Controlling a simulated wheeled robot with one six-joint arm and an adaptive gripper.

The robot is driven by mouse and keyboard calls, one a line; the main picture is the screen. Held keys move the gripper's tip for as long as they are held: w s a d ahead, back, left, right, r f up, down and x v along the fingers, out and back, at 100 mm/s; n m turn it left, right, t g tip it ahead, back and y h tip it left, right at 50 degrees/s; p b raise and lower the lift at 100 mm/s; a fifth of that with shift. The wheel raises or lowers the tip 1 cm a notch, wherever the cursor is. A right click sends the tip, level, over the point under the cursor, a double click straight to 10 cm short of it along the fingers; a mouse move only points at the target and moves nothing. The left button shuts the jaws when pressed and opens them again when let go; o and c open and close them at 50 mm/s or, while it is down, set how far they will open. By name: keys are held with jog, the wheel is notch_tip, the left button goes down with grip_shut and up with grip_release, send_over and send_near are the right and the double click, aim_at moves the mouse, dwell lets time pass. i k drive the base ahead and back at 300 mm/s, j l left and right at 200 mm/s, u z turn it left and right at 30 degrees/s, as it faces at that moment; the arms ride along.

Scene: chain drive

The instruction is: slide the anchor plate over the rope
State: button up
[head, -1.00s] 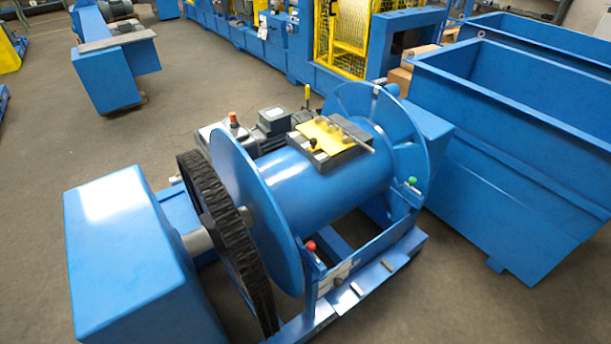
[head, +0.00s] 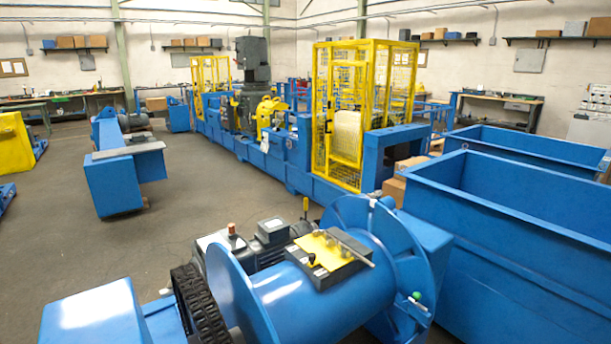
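A yellow plate (head: 327,252), which looks like the anchor plate, lies on a dark block (head: 348,245) on top of the blue winch drum (head: 325,293). Small knobs or bolts stand on the plate. A thin grey rod or rope end (head: 358,256) sticks out to the right of the plate; I cannot tell which it is. A pale wound coil, perhaps rope (head: 347,140), sits inside the yellow cage further back. My gripper is not in view.
A blue flange (head: 232,298) and a black chain wheel (head: 193,298) stand left of the drum. A motor (head: 272,232) sits behind it. Large blue bins (head: 510,235) close off the right side. The floor (head: 215,190) at the left middle is open.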

aim_at(330, 258)
jog(key=i+l+u, duration=0.4)
jog(key=l+u, duration=0.15)
jog(key=i+l+u, duration=0.3)
jog(key=l+u, duration=0.3)
jog(key=l, duration=0.15)
